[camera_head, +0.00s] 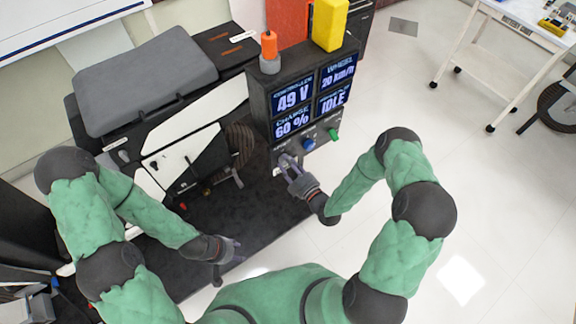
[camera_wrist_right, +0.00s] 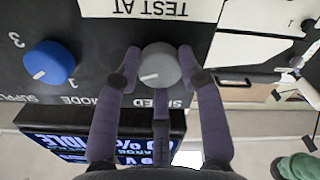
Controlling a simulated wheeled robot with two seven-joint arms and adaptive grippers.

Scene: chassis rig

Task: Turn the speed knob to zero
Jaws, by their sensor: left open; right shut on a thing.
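The grey speed knob (camera_wrist_right: 160,66) is on the dark control panel, above the printed word SPEED in the right wrist view. A pale pointer mark shows on its face, toward the lower left of that view. My right gripper (camera_wrist_right: 160,75) is shut on the knob, with fingers on both sides of it. In the head view my right gripper (camera_head: 290,170) reaches the lower left of the panel and largely hides the knob. My left gripper (camera_head: 232,250) is open and empty above the dark platform, away from the panel.
A blue knob (camera_head: 309,144) and a green knob (camera_head: 333,134) sit beside the speed knob. The display box (camera_head: 262,100) reads 49 V, 60 %, 20 km/h and IDLE. An orange-topped beacon (camera_head: 269,46) and a yellow block (camera_head: 329,24) stand on top.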

